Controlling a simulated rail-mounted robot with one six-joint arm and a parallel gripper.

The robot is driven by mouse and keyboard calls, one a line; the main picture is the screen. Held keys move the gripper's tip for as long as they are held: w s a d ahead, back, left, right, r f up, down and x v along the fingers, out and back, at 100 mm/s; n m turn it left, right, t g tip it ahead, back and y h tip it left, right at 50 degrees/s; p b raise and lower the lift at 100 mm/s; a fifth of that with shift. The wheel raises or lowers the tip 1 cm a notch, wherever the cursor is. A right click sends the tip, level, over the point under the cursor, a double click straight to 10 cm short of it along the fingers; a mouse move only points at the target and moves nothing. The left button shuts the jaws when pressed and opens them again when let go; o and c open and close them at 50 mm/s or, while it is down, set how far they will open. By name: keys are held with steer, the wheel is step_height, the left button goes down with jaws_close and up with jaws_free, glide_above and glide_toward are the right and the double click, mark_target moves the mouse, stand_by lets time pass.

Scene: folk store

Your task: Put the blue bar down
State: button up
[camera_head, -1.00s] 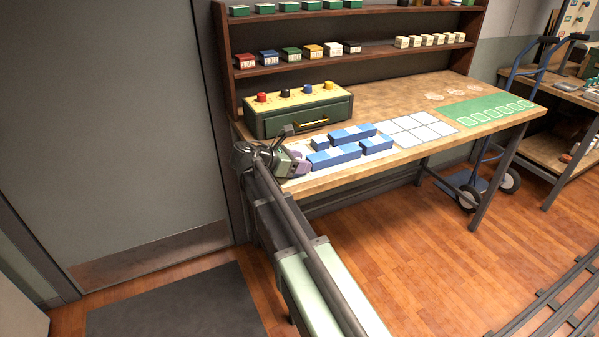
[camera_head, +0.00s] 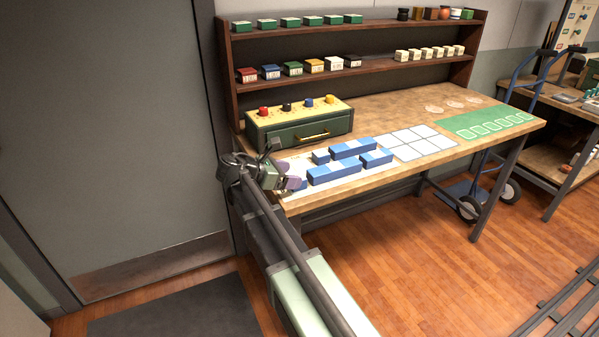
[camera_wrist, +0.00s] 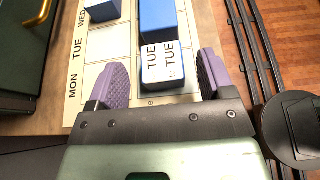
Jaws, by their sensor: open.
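Several blue-and-white bars lie on a white weekday board (camera_head: 362,167) at the table's left front. My gripper (camera_head: 296,184) is low at the board's left front corner in the head view. In the wrist view my gripper (camera_wrist: 157,82) is open, with its two purple fingers apart. A blue bar (camera_wrist: 158,18) shows ahead, and a white face marked TUE twice, with a blue edge, lies between the fingers with a gap on each side. I cannot tell if the two are one piece. In the head view a small blue part (camera_head: 302,184) shows beside the fingers, mostly hidden.
A green drawer box (camera_head: 297,128) with coloured knobs stands behind the board. A white grid (camera_head: 415,142) and a green mat (camera_head: 490,122) lie to the right. A dark shelf (camera_head: 350,73) with small blocks rises at the back. Bare table lies behind the grid.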

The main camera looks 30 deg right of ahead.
steer(key=p+v, duration=0.2)
steer(key=v, duration=0.5)
steer(key=shift+a, duration=0.35)
steer(key=shift+r, duration=0.1)
